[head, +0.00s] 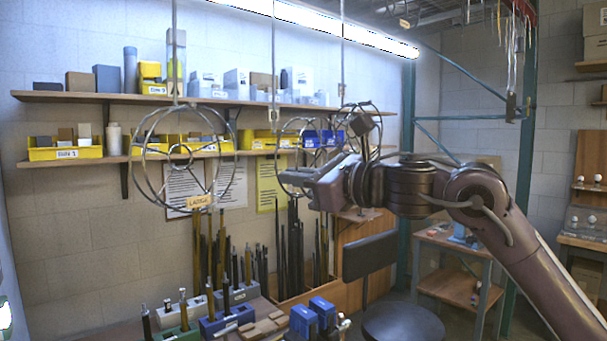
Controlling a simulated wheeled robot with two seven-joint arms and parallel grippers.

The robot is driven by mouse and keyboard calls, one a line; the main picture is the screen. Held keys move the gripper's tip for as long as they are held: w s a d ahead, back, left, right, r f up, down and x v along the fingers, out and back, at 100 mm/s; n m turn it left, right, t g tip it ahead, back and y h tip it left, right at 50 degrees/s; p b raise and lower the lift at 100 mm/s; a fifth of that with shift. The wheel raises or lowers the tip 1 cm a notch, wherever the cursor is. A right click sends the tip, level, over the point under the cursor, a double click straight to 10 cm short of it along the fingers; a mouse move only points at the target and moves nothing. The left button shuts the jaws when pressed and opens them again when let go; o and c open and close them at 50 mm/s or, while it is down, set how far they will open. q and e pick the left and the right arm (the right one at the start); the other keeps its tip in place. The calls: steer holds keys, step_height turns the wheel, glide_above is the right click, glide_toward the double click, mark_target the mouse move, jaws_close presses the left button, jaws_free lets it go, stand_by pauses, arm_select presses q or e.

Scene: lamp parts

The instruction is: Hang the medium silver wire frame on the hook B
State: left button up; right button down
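A round silver wire frame (281,139) is mid-picture, beside the middle hanging rod (274,60). It is smaller than the wire frame at left, so it looks like the medium one. My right gripper (290,178) reaches in from the right and overlaps its lower part. Its fingers point left; whether they are shut on the wire is unclear. Small tags hang on the rods, but I cannot read which is hook B. Whether this frame touches the middle rod is also unclear. My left gripper is not in view.
A big wire frame (137,165) tagged LARGE hangs at left from its rod (175,85). Another frame (379,128) is behind my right wrist, near the right rod (342,50). Shelves (220,102) with bins line the wall. Below are upright dark rods and a stool (402,325).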

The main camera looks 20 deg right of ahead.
mark_target(282, 186)
steer(key=shift+w+a+f+p, duration=0.1)
steer(key=shift+w+a+p, duration=0.2)
steer(key=shift+w, duration=0.4)
steer(key=shift+w+a+r+p, duration=0.1)
steer(key=shift+w+a+p, duration=0.15)
steer(key=shift+w, duration=0.45)
steer(key=shift+w+a+f+p, duration=0.1)
steer(key=shift+w+a+p, duration=0.2)
steer(key=shift+w, duration=0.4)
steer(key=shift+w+a+f, duration=0.2)
steer(key=shift+w+f, duration=0.25)
steer(key=shift+w, duration=0.05)
steer(key=shift+w+a+f, duration=0.2)
steer(key=shift+w+f, duration=0.25)
steer(key=shift+w, duration=0.05)
steer(key=c, duration=1.5)
jaws_free()
steer(key=shift+c, duration=0.2)
